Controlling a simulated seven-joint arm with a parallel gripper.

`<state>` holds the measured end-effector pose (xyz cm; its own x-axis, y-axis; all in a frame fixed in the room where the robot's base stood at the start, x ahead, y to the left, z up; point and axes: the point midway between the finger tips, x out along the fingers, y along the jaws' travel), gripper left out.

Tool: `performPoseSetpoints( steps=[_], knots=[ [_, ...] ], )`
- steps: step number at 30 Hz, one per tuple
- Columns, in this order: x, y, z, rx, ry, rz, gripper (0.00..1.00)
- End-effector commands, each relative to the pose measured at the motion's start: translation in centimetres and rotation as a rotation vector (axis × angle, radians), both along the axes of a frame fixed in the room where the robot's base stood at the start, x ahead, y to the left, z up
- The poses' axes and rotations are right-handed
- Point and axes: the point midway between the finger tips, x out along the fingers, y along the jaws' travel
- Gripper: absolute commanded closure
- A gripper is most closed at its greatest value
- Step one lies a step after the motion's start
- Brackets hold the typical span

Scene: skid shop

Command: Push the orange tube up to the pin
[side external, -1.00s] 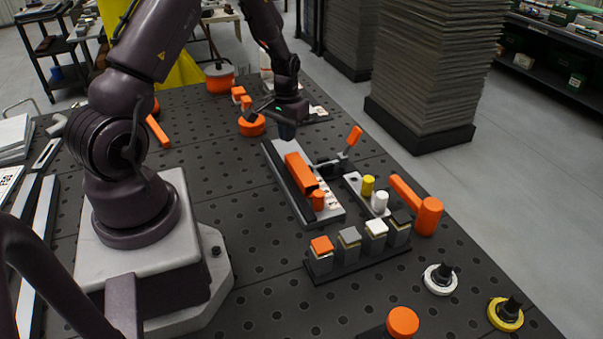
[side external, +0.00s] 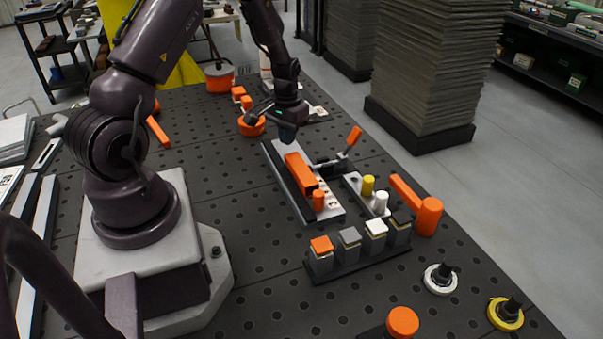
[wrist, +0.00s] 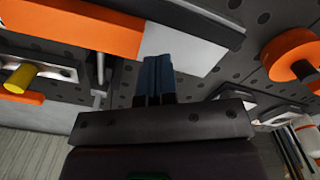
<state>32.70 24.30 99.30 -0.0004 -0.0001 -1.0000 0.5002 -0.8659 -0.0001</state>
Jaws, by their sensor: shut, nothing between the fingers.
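The orange tube (side external: 298,172), a square bar, lies lengthwise on a light plate (side external: 283,150) beside a dark rail. An upright orange pin (side external: 318,203) stands at the tube's near end; I cannot tell whether they touch. My gripper (side external: 288,135) is shut and empty, pointing down over the far end of the plate, behind the tube's far end. In the wrist view the blue fingertips (wrist: 156,75) are together beside the bare plate end, and the tube (wrist: 85,28) lies to their upper left. A gap shows between fingers and tube there. The pin is out of that view.
A clamp with an orange handle (side external: 350,141) stands right of the plate. A small rack with a yellow peg (side external: 368,186) and a white peg (side external: 381,202) is close by. A block rack (side external: 360,258) lies in front. An orange disc (side external: 252,125) is left of my gripper.

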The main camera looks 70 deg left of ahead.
Motion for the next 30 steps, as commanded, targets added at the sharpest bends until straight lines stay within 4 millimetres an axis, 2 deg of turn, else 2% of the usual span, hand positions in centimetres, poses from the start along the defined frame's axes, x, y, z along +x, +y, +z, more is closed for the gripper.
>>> performPoseSetpoints(
  steps=[16,30],
  knots=[
    [0.0,0.0,-2.2,-0.001,-0.001,0.0,1.0],
    [0.0,-0.1,-2.3,0.0,0.0,0.0,1.0]
  ],
)
